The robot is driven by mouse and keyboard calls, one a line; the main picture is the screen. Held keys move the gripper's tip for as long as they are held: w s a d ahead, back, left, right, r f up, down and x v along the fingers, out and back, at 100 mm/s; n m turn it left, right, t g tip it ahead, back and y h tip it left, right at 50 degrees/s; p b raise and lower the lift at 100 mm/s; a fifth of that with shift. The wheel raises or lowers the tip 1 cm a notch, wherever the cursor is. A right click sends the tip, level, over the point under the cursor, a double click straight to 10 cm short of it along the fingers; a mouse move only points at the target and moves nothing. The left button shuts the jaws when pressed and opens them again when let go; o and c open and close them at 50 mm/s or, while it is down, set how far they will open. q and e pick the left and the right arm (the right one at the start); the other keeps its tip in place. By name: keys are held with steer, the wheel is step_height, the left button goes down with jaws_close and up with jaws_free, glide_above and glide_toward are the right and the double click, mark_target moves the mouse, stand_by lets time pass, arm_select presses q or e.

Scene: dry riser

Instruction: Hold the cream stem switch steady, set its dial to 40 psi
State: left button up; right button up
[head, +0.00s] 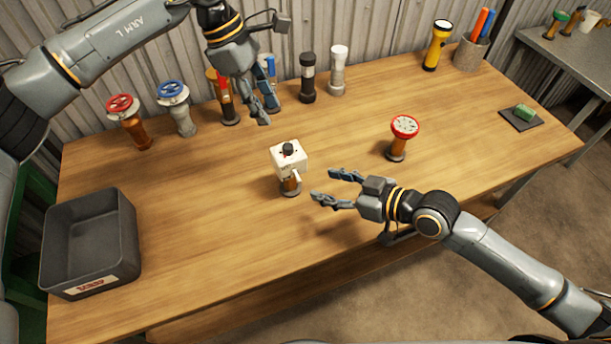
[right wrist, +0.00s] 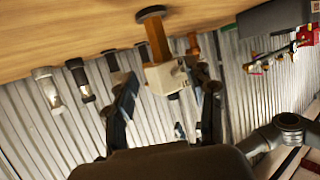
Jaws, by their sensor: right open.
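The cream stem switch (head: 289,159) stands upright near the middle of the table, a cream box with a dark dial knob on top of a brown stem with a dark round base. My left gripper (head: 267,108) hangs above and behind it, apart from it; its fingers look parted. My right gripper (head: 333,187) is open to the right of the switch, its fingers pointing at it, with nothing between them that I can confirm. The switch also shows in the right wrist view (right wrist: 165,76), inverted, in line with the gap between the fingers. The dial's setting is too small to read.
A red-wheeled valve (head: 404,128) stands right of the switch. Several valves and stems, including a blue-wheeled valve (head: 174,93), line the back wall. A dark bin (head: 134,238) is at the left. A yellow flashlight (head: 437,46) stands at the back right. The front table is clear.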

mark_target(291, 175)
steer(key=x, duration=1.1)
steer(key=shift+w+a+f, duration=0.15)
steer(key=shift+a, duration=0.05)
